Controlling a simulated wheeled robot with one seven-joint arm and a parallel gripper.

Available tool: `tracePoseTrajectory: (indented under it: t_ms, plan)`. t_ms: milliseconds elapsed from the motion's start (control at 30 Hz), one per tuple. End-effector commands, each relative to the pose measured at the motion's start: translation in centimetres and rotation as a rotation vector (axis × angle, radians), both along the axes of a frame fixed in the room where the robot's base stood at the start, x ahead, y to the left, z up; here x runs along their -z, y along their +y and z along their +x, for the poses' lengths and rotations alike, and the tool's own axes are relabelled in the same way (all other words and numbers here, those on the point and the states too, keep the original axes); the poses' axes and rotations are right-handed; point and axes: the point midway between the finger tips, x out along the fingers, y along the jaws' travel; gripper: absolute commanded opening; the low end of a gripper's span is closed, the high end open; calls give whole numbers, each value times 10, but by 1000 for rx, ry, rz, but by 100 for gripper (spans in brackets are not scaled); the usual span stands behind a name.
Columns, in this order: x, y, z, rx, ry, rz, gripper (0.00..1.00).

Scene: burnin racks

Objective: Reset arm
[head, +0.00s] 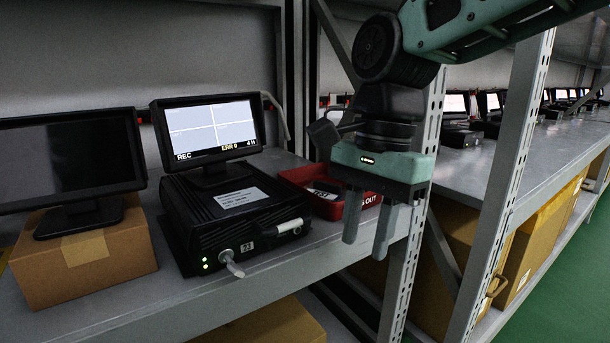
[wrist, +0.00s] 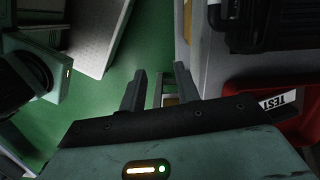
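My gripper (head: 368,225) hangs pointing down at the shelf's front edge, in front of the red bin. Its two grey fingers are apart with nothing between them. In the wrist view my gripper (wrist: 160,88) also shows spread fingers, with green floor and a shelf edge below. My teal arm comes in from the upper right of the head view.
A black recorder box (head: 230,215) with a lit monitor (head: 208,130) stands on the grey shelf (head: 130,310). A red bin (head: 357,200) sits beside it. A dark monitor (head: 65,160) stands on a cardboard box (head: 85,255). A rack upright (head: 412,240) is close to my gripper.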

Motion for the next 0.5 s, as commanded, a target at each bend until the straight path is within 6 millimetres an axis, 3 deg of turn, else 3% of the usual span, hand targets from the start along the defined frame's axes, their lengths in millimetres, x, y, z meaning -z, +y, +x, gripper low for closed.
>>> tracePoseTrajectory:
  t_ms: [33,200,500]
  plan:
    - [-6,-6,-13,-124,-12,17,32]
    - [9,-21,-59,-610,-90,60,32]
    - [29,-55,-126,-1288,-194,50,32]
